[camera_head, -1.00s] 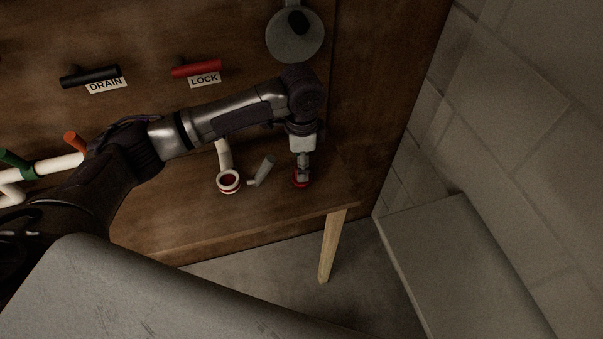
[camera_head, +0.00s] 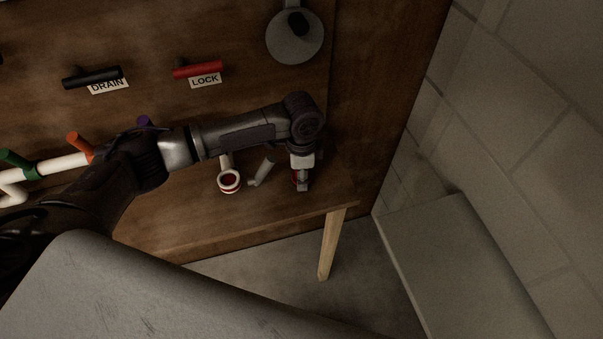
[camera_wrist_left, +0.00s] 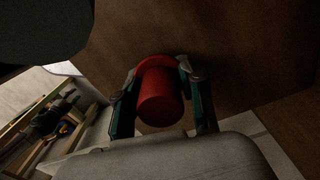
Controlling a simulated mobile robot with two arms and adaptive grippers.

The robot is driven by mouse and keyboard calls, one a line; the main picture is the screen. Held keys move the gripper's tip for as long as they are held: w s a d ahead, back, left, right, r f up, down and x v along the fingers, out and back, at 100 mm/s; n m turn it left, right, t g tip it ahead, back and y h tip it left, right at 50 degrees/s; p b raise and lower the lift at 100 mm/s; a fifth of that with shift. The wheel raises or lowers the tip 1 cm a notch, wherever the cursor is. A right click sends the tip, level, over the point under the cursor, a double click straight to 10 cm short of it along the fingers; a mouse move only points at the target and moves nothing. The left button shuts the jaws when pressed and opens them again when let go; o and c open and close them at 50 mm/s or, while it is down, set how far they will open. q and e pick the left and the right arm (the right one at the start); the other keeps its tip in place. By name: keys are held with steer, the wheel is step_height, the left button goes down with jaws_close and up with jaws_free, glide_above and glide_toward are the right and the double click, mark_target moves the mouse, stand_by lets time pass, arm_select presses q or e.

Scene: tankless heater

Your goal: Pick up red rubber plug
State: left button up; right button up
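The red rubber plug (camera_wrist_left: 160,95) sits between the two fingers of my left gripper (camera_wrist_left: 158,73) in the left wrist view. It is a red cylinder with a wider rim at the far end. The fingers stand apart on either side, with the tips close beside the rim; firm contact does not show. In the head view my left gripper (camera_head: 302,186) points down over the shelf's right part, and only a bit of the plug (camera_head: 295,177) shows beside it. My right gripper is not in view.
On the wooden shelf (camera_head: 205,230), left of the gripper, stand a white pipe end with a red inside (camera_head: 229,181) and a small grey fitting (camera_head: 263,171). Behind are a black DRAIN handle (camera_head: 92,77) and a red LOCK handle (camera_head: 198,69). A tiled wall (camera_head: 520,130) bounds the right.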

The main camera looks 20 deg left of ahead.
arm_select(q)
jaws_close()
steer(key=shift+r, duration=0.1)
